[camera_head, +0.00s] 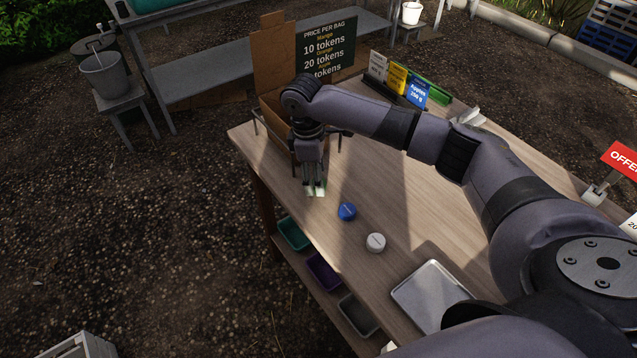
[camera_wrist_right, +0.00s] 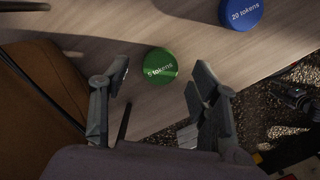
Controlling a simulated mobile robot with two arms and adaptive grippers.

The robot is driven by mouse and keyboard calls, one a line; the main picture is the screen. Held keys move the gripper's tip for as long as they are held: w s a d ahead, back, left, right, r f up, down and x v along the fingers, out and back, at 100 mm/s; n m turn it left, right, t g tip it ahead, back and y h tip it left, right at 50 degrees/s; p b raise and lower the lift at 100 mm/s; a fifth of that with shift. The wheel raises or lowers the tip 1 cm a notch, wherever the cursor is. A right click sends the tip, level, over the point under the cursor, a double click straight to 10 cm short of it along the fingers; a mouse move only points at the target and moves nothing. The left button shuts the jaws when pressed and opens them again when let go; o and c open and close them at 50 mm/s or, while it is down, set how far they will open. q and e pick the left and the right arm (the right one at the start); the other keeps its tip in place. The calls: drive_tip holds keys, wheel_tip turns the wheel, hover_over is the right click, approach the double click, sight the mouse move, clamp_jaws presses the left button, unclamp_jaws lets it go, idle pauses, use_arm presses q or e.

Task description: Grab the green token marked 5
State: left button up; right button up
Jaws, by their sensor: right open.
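The green token (camera_wrist_right: 160,66) lies flat on the wooden table near its edge, with "5 tokens" printed on top. In the right wrist view it sits between the two fingertips of my right gripper (camera_wrist_right: 163,76), with gaps on both sides. My right gripper (camera_head: 315,190) is open and points down beside the cardboard box. In the head view the fingers hide most of the token; only a pale greenish patch shows by the tips. My left gripper is not in view.
A blue token (camera_head: 347,211) marked "20 tokens" in the wrist view (camera_wrist_right: 240,13) and a white token (camera_head: 375,242) lie nearby. A metal tray (camera_head: 430,295) is toward the front. The cardboard box (camera_head: 270,108) stands close to my right gripper.

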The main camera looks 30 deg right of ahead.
drive_tip(key=shift+s+f, duration=0.1)
drive_tip(key=shift+f, duration=0.65)
drive_tip(key=c, duration=1)
